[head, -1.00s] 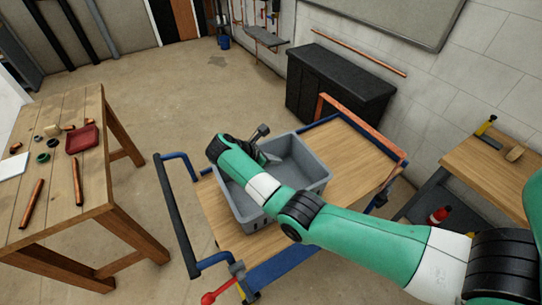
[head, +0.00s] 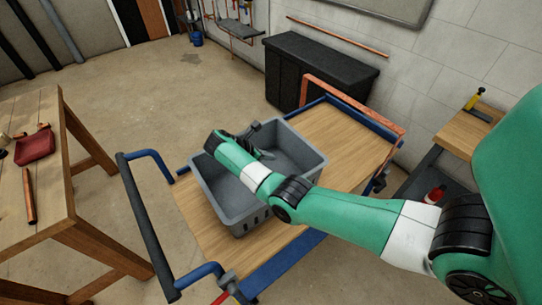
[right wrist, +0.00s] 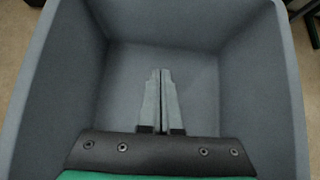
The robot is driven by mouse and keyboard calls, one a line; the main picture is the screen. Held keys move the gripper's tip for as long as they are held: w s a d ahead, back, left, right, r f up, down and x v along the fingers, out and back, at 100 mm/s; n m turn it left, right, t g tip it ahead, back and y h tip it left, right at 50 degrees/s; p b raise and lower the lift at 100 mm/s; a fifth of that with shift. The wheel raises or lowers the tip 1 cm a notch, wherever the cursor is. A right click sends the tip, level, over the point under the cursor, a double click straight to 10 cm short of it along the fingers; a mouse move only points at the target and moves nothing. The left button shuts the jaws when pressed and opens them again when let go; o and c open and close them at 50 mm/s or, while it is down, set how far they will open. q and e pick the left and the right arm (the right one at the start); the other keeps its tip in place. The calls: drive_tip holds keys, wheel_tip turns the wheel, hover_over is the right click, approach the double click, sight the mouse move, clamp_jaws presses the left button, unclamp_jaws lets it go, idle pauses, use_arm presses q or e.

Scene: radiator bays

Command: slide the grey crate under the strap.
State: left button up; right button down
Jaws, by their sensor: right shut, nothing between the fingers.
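The grey crate (head: 304,146) sits on the wooden deck of a blue-framed cart. It also fills the right wrist view (right wrist: 286,95), open side up and empty apart from my gripper. An orange-red band, which looks like the strap (head: 352,98), spans the cart's far right end on raised legs. The crate is apart from it, with bare deck between. My right gripper (head: 262,152) reaches into the crate, partly hidden by my arm. In the right wrist view its fingers (right wrist: 165,72) are shut together, with nothing held. My left gripper is not in view.
The cart deck (head: 345,140) is bare toward the strap. A blue side rail and the dark handle (head: 145,225) edge the cart. A wooden table (head: 45,190) stands left. A black cabinet (head: 310,75) is behind, and a small bench (head: 462,132) stands right.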

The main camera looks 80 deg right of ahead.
sight(294, 155)
drive_tip(key=b+x, duration=0.1)
drive_tip(key=x, duration=0.6)
drive_tip(key=shift+s+d+f+b, duration=0.15)
drive_tip(key=shift+d+f+b, duration=0.05)
drive_tip(key=shift+f+b, duration=0.1)
drive_tip(key=shift+s+d+r, duration=0.25)
drive_tip(key=shift+s+d, duration=0.55)
drive_tip(key=shift+d, duration=0.2)
drive_tip(key=shift+s+d, duration=0.3)
drive_tip(key=shift+d, duration=0.1)
